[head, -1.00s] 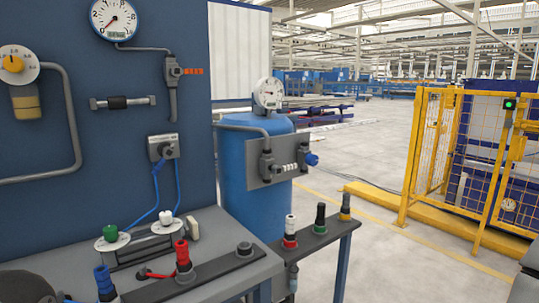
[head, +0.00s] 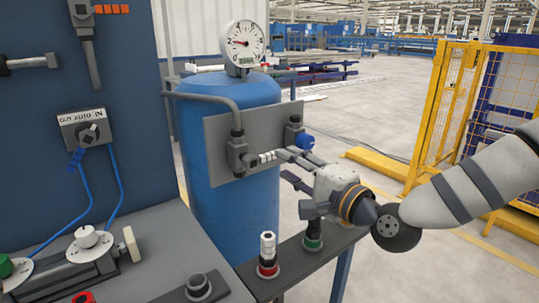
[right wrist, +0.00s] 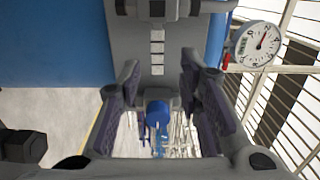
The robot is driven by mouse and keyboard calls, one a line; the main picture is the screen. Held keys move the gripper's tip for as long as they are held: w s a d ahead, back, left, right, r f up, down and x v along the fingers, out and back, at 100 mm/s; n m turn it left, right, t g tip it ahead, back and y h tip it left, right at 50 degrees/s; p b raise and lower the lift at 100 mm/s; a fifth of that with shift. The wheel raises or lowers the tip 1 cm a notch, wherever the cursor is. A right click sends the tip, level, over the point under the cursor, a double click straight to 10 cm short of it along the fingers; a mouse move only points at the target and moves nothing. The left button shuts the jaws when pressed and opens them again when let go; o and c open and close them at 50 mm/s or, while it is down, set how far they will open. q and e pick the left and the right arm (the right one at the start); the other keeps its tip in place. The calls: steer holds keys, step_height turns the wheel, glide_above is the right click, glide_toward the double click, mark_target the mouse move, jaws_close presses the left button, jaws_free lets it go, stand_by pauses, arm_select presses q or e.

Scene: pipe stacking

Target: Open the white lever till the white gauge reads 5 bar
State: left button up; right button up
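The white lever (head: 267,157) is a short ribbed white handle at a valve on the grey plate in front of the blue tank. It also shows in the right wrist view (right wrist: 157,50), just beyond the fingertips. The white gauge (head: 242,43) stands on top of the tank; its red needle points to the left, but the numbers are too small to read surely. The gauge shows in the right wrist view too (right wrist: 257,45). My right gripper (head: 286,166) is open and empty, with its fingers spread (right wrist: 160,78), close to the lever and apparently not gripping it. My left gripper is out of view.
A blue knob (head: 304,141) sits at the plate's right valve. Below my right arm, a narrow stand (head: 268,288) carries a white-and-red fitting (head: 267,255) and a green one (head: 313,234). A workbench (head: 150,245) and dark blue panel are at left; yellow fencing (head: 440,120) is at right.

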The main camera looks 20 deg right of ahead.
mark_target(274, 157)
steer(key=x, duration=0.6)
steer(key=shift+d+f, duration=0.15)
steer(key=shift+f, duration=0.2)
steer(key=shift+w+a+r+b, duration=0.2)
steer(key=shift+w+b, duration=0.1)
steer(key=shift+w, duration=0.25)
jaws_close()
